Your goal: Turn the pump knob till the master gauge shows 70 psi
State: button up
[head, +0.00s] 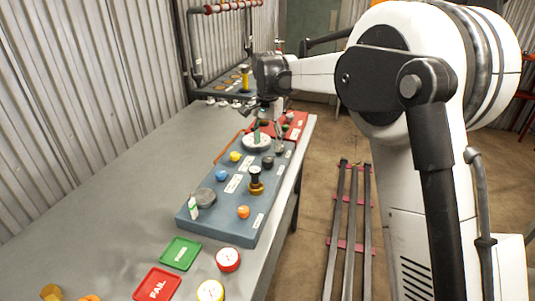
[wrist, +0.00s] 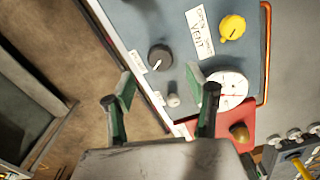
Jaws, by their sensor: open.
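A black knob (wrist: 160,57) with a white pointer line, likely the pump knob, is on the blue-grey panel (wrist: 131,25); the small label beside it is unreadable. It also shows in the head view (head: 267,162). A round white gauge (wrist: 228,90), likely the master gauge, lies right of the knob in the wrist view, partly hidden by a finger. Its reading is too small to tell. It also shows in the head view (head: 247,144). My gripper (wrist: 163,85) is open and empty, its green-padded fingertips apart and short of the black knob in the picture.
A yellow knob (wrist: 232,27) sits by the VENT label (wrist: 200,32). A small grey knob (wrist: 173,100) lies between my fingertips in the picture. The head view shows a brass-based black knob (head: 256,183), an orange knob (head: 243,212), and green (head: 180,253) and red FAIL (head: 157,284) trays.

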aim_at(268, 159)
jog(key=shift+r, duration=2.65)
jog(key=s+d+r+n+t, duration=0.2)
jog(key=s+d+r, duration=0.1)
jog(key=s+d, duration=0.55)
jog(key=s+d+r+n+t, duration=0.15)
jog(key=s+d+r, duration=0.35)
jog(key=s, duration=0.6)
jog(key=s+d+f+n+t, duration=0.1)
jog(key=s+d+f, duration=0.3)
jog(key=s, duration=0.5)
jog(key=s+d+f+n+t, duration=0.1)
jog(key=s+d+f, duration=0.3)
jog(key=s, duration=0.6)
notch_tip(268, 159, down, 3)
jog(key=shift+d+r+n+t, duration=0.1)
jog(key=shift+d+n+t, duration=0.25)
jog(key=shift+t, duration=0.5)
